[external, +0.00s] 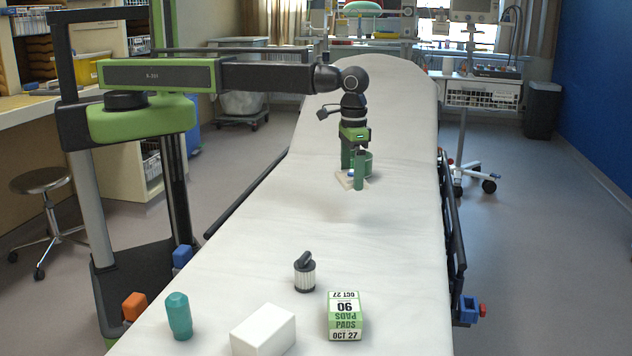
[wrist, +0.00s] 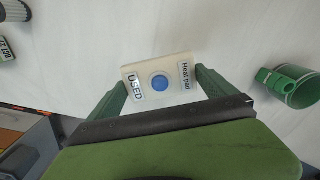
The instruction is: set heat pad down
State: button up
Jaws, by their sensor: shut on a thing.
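The heat pad (wrist: 147,85) is a flat cream square with a blue round spot in the middle and labels reading "Heat pad" and "USED". In the wrist view my gripper (wrist: 160,90) has one green finger on each side of it and is shut on its edges. In the external view my gripper (external: 352,178) points down over the middle of the white stretcher (external: 270,225), with the heat pad (external: 343,181) between its fingertips. I cannot tell whether the pad touches the sheet.
Towards the near end stand a dark-topped cylinder (external: 305,273), a green-and-white pads box (external: 345,316), a white box (external: 263,332) and a teal bottle (external: 179,317). The sheet between is clear.

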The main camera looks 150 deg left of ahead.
jog(key=w+d+m, duration=0.2)
jog(key=d+m, duration=0.1)
jog(key=d, duration=2.2)
jog(key=w+d+m, duration=0.2)
jog(key=w+d, duration=0.1)
jog(key=d, duration=2.2)
jog(key=b, duration=0.7)
send_over(231, 281)
jog(key=f, duration=0.6)
jog(key=shift+s+d+f, duration=0.1)
jog(key=shift+d+f, duration=0.15)
jog(key=shift+f, duration=0.15)
jog(key=shift+a, duration=0.35)
notch_tip(231, 281, down, 4)
jog(key=b, duration=0.4)
jog(key=shift+f, duration=0.15)
jog(key=shift+r, duration=0.2)
jog(key=shift+f, duration=0.15)
jog(key=o, duration=1.1)
